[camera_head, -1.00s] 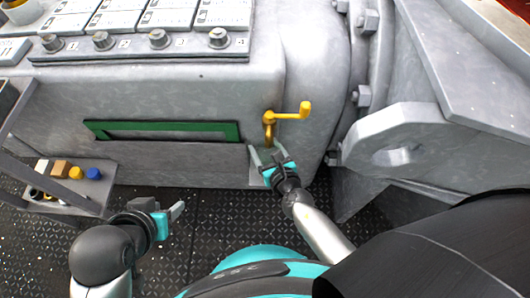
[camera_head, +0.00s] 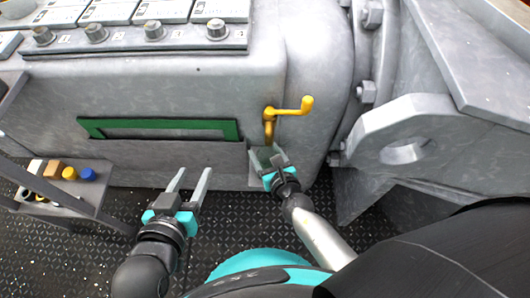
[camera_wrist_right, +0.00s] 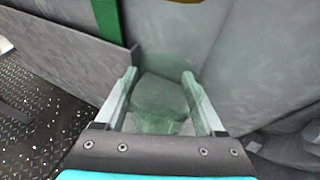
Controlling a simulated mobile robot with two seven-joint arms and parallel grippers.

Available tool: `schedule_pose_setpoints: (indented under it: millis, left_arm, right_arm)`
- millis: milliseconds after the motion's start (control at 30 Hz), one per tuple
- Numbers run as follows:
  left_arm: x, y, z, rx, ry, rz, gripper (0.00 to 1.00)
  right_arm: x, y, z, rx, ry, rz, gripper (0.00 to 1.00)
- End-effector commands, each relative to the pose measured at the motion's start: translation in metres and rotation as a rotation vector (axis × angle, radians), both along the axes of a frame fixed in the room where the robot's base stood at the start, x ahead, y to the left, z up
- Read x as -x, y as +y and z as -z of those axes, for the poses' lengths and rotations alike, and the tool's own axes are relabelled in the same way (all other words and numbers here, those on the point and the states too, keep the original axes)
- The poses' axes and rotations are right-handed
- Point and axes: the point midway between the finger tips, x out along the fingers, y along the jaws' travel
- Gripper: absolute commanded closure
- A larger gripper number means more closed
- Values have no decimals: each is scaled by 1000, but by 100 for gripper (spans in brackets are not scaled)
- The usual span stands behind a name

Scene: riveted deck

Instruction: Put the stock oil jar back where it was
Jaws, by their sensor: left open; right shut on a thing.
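A clear, greenish glass jar (camera_wrist_right: 160,97) sits between the two fingers of my right gripper (camera_wrist_right: 158,82) in the right wrist view. My right gripper is shut on it. In the head view my right gripper (camera_head: 267,153) is below the yellow crank, close to the grey housing, and the jar shows there only as a faint greenish patch. What supports the jar from below cannot be made out. My left gripper (camera_head: 193,172) is open and empty, fingers pointing at the housing below the green frame.
A yellow crank (camera_head: 287,110) sticks out just above my right gripper. A green-framed slot (camera_head: 160,128) is in the grey housing (camera_head: 240,90). A low shelf (camera_head: 85,208) at left holds small coloured items. A thick grey bracket (camera_head: 420,140) stands at right.

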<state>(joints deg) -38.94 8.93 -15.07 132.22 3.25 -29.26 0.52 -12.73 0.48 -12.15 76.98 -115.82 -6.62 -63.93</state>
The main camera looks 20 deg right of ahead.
Motion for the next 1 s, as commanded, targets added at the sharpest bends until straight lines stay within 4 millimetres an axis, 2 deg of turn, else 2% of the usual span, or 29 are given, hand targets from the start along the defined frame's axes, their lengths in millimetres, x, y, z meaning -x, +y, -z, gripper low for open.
schedule_pose_setpoints:
  millis: [367,400,633,1000]
  left_arm:
    - [0,-4,-1,22,-36,3,50]
    - [0,-4,-2,23,-39,2,50]
    - [0,-4,-2,22,-38,2,50]
    - [0,-3,-2,15,-24,3,50]
  right_arm:
    - [0,0,3,0,-1,0,100]
    - [0,0,3,0,-1,0,27]
    - [0,0,3,0,0,0,1]
    - [0,0,1,0,0,0,0]
